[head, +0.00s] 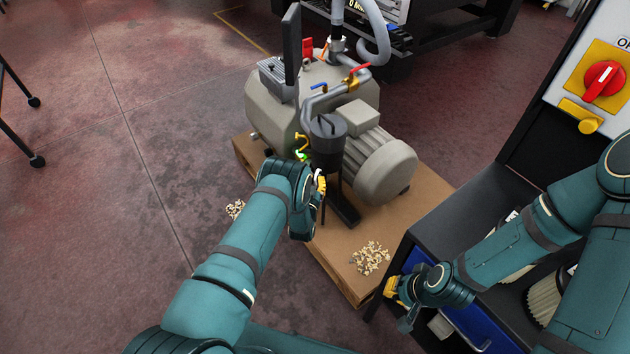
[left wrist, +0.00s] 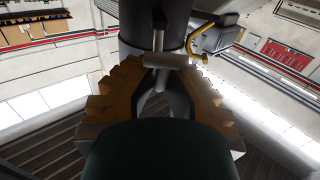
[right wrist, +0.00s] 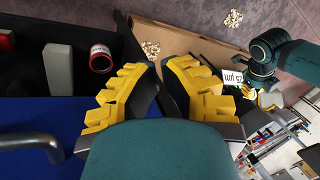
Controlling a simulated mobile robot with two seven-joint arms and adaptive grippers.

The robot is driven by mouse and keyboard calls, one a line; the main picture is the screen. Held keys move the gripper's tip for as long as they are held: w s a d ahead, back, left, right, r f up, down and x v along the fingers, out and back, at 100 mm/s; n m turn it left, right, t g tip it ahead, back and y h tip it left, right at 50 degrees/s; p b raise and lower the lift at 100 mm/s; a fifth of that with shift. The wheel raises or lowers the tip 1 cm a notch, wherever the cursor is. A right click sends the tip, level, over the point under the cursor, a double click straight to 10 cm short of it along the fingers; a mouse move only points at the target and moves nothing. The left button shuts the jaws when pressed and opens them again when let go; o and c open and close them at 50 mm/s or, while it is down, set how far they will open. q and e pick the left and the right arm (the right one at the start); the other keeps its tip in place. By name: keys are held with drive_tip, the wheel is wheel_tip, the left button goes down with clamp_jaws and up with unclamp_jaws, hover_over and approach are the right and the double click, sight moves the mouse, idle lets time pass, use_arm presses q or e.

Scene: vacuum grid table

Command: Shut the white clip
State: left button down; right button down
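The white clip (left wrist: 166,61) shows in the left wrist view as a pale crossbar on a thin upright stem, against a dark cylindrical housing (left wrist: 150,28). My left gripper (left wrist: 165,66) has one fingertip at each end of the crossbar; whether they press on it is not clear.
The beige pump (head: 375,165) stands on a brown pallet (head: 330,245) with loose chips (head: 370,258) on it. A curved yellow handle (left wrist: 215,38) is close to the left fingers' right side. A dark cabinet (head: 440,235) with a blue drawer (right wrist: 45,125) is at right.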

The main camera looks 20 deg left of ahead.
use_arm(q)
drive_tip(key=shift+w+r, duration=0.15)
drive_tip(key=shift+r, duration=0.05)
idle(2.0)
drive_tip(key=shift+c, duration=2)
unclamp_jaws()
drive_tip(key=s, duration=1.2)
drive_tip(key=shift+d+r, duration=0.15)
drive_tip(key=shift+d, duration=0.25)
